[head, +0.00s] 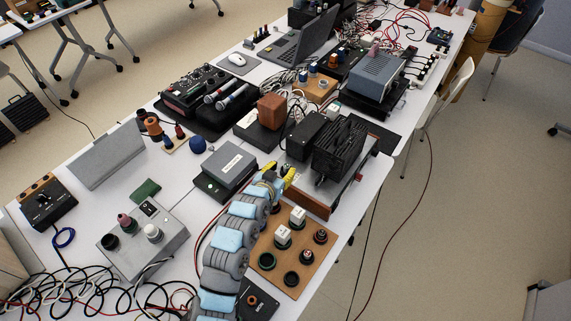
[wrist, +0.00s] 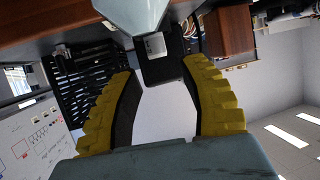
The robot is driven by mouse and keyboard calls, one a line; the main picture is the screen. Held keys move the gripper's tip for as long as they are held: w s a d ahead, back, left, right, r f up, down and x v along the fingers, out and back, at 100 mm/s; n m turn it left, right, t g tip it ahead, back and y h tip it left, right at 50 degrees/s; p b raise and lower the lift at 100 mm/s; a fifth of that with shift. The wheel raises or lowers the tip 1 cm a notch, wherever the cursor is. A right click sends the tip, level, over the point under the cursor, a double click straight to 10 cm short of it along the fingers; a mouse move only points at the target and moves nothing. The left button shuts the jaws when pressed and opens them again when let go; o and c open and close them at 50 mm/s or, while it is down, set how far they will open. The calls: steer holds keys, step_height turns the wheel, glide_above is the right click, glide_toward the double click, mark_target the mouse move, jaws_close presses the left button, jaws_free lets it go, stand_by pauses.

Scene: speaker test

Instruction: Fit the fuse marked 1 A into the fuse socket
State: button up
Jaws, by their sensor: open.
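My gripper (head: 279,176) has yellow fingers and is open, above the table beside the grey box and the black finned unit. In the wrist view its fingers (wrist: 160,68) stand wide apart, with a dark block with a small pale square face (wrist: 155,44) beyond the tips; I cannot tell what it is. A wooden board (head: 262,245) at the lower right carries two white marked blocks (head: 297,215) (head: 282,233), which look like fuse carriers, and several round dark or green-rimmed sockets (head: 291,279). The markings are too small to read, so I cannot tell which is 1 A.
A black finned unit (head: 338,148) stands behind the board. A grey box (head: 228,168) lies left of my gripper. A grey panel box (head: 143,240) with knobs and loose cables (head: 85,293) occupy the lower left. The table's right edge lies close beyond the board.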

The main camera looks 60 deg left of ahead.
steer(key=v, duration=0.7)
steer(key=shift+s+d+r+p, duration=0.1)
steer(key=shift+s+d+p, duration=0.1)
steer(key=shift+p, duration=0.2)
